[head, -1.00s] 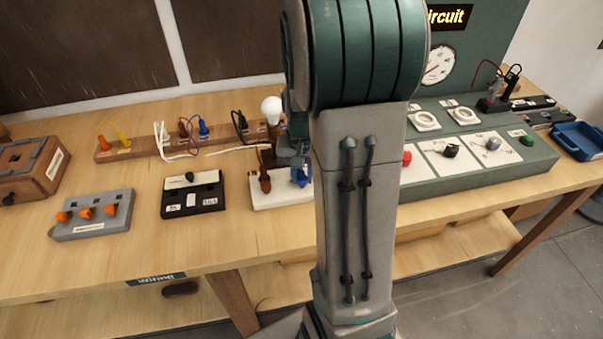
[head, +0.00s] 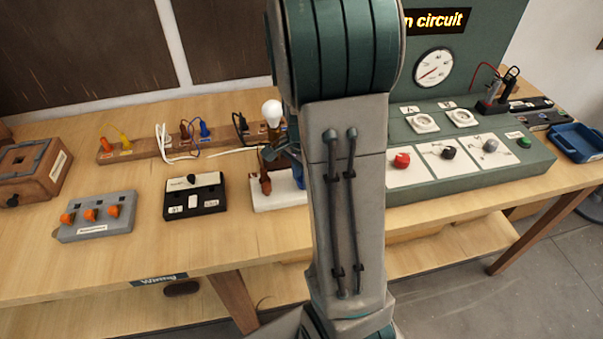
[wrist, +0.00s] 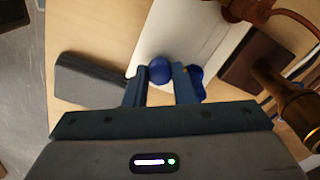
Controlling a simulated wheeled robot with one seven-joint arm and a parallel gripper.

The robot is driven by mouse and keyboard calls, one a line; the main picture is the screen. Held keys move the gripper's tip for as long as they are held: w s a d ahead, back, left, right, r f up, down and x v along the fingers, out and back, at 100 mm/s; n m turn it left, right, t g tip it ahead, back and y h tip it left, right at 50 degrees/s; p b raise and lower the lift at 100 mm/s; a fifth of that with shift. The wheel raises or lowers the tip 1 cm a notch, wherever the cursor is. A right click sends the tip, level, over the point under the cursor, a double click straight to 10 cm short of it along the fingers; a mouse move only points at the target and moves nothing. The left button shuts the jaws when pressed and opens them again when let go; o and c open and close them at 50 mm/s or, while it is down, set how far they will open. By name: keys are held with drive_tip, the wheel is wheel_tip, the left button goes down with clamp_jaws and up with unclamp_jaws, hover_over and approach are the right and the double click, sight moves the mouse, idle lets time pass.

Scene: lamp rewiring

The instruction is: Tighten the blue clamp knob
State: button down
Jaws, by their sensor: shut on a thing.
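The blue clamp knob (wrist: 160,71) shows in the wrist view as a round blue ball over the white base (wrist: 189,28). My gripper (wrist: 161,77) has its two fingers either side of this knob and is shut on it. Another blue part (wrist: 197,82) lies just right of the right finger, partly hidden by it. In the head view the white base (head: 277,199) stands mid-table, partly behind my arm. A bit of blue (head: 298,172) shows at the arm's edge. The gripper's hold is mostly hidden there.
A brown post (head: 265,182) stands on the white base close by, and a lit bulb (head: 272,112) is behind it. A black box (head: 194,203) is to the left. The green panel with a red knob (head: 401,160) is to the right. Bare table lies in front.

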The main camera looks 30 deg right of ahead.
drive_tip(key=shift+w+r+m, duration=0.1)
drive_tip(key=shift+w+m, duration=0.05)
drive_tip(key=shift+m, duration=0.25)
drive_tip(key=c, duration=1.5)
unclamp_jaws()
wheel_tip(320, 180, up, 14)
drive_tip(key=s+a+n+t, duration=0.3)
drive_tip(key=s+a+n, duration=0.9)
drive_tip(key=n, duration=0.4)
drive_tip(key=shift+s+a+f, duration=0.2)
drive_tip(key=shift+s+f, duration=0.25)
drive_tip(key=shift+s, duration=0.15)
